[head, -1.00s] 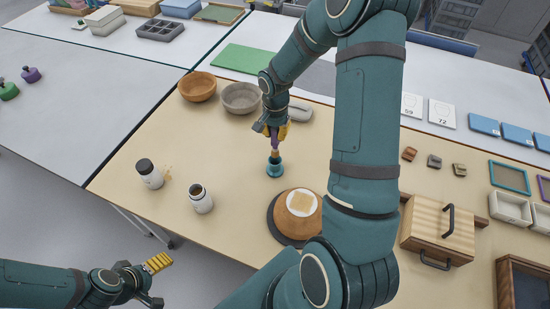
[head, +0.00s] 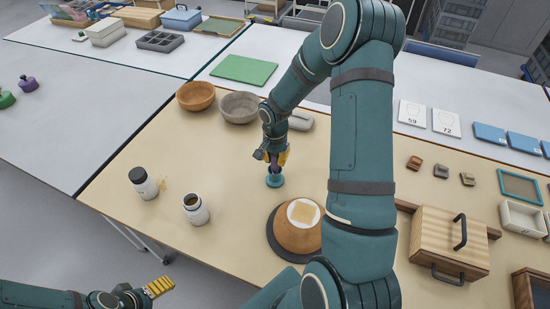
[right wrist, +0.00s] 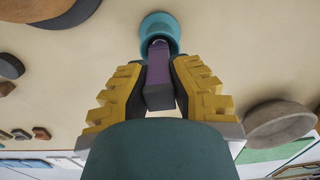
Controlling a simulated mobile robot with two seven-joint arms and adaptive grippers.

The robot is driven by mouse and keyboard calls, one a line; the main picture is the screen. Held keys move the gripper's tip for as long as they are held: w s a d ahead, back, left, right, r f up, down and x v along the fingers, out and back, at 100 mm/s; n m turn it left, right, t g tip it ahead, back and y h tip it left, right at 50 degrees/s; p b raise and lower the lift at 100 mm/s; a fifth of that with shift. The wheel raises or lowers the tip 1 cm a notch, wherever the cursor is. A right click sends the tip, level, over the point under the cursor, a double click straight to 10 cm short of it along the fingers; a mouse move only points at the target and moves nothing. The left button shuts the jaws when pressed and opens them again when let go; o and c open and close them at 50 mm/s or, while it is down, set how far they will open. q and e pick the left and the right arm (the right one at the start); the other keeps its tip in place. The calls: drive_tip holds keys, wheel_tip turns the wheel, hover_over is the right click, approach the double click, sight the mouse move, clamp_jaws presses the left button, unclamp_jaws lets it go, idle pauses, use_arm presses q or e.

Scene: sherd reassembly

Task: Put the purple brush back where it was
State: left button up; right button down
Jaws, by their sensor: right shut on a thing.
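The purple brush (right wrist: 159,75) is between the yellow fingers of my right gripper (right wrist: 158,78), which is shut on its handle. In the head view my right gripper (head: 275,158) is directly above the small teal holder (head: 275,181). The brush's lower end is inside the holder's rim; the right wrist view shows the teal holder (right wrist: 159,24) around that end. Whether the brush rests on the holder's bottom is hidden. My left gripper (head: 158,287) is at the lower left, off the table, and its opening is unclear.
An orange bowl (head: 196,96) and a grey bowl (head: 240,106) stand behind the holder. Two jars (head: 143,182) (head: 195,209) stand to its left. A brown domed piece with a pale patch (head: 297,238) is in front. A striped wooden box (head: 448,243) is at right.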

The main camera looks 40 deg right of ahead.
drive_tip(key=c, duration=1)
unclamp_jaws()
drive_tip(key=shift+f, duration=0.1)
drive_tip(key=shift+r+p, duration=0.3)
wheel_tip(320, 180, up, 12)
drive_tip(key=p, duration=0.1)
drive_tip(key=s+a+f+n+y, duration=0.1)
drive_tip(key=a+f+n, duration=0.1)
drive_tip(key=a+f, duration=0.3)
drive_tip(key=s+a+f+n+t+y, duration=0.1)
drive_tip(key=a+f, duration=0.4)
drive_tip(key=a, duration=0.5)
drive_tip(key=s+a+f+n+y, duration=0.1)
drive_tip(key=s+a+f+n, duration=0.1)
drive_tip(key=a+f+n, duration=0.3)
drive_tip(key=shift+s+a+f+y, duration=0.1)
drive_tip(key=shift+s+a+y, duration=0.1)
drive_tip(key=shift+a, duration=0.7)
drive_tip(key=shift+s+a+f+y, duration=0.1)
drive_tip(key=shift+s+a+y, duration=0.1)
drive_tip(key=shift+a, duration=0.7)
drive_tip(key=s+a+f+n, duration=0.2)
drive_tip(key=s+a, duration=0.1)
drive_tip(key=s+a+t, duration=0.1)
drive_tip(key=s, duration=0.1)
drive_tip(key=shift+s+a+f+n, duration=0.15)
drive_tip(key=shift+a+f+n, duration=0.25)
